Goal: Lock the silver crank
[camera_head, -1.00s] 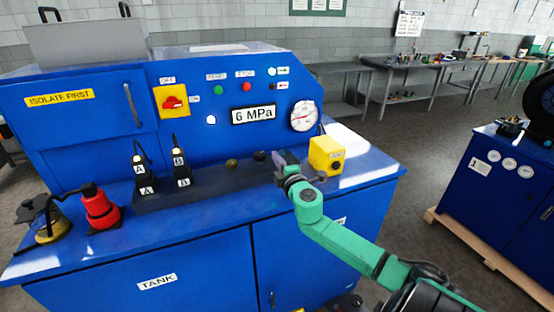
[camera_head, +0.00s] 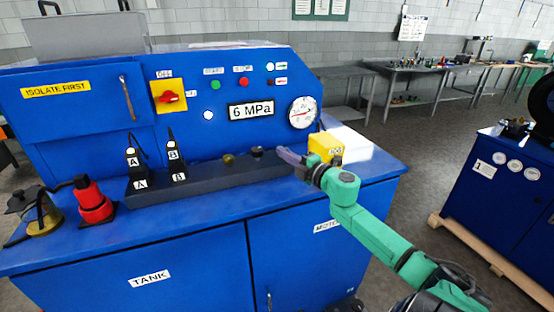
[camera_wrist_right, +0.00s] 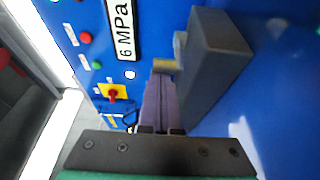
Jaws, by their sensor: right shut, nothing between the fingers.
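A slim silver handle (camera_head: 127,98) stands nearly upright on the blue door at the machine's upper left; I cannot tell whether it is the silver crank or whether it is locked. My right gripper (camera_head: 284,153) is at the right end of the dark block on the bench, far to the right of that handle. Its purple fingers (camera_wrist_right: 159,88) are together and empty in the right wrist view. They point at a brass-coloured fitting (camera_wrist_right: 165,65) beside the dark block (camera_wrist_right: 215,60); contact cannot be told. My left gripper is out of view.
Two black plugs (camera_head: 137,170) marked A and B stand on the block's left part. A yellow box (camera_head: 326,148) is close to my right gripper. A red-and-yellow switch (camera_head: 168,96), a gauge (camera_head: 303,112) and a red fitting (camera_head: 94,203) are on the machine.

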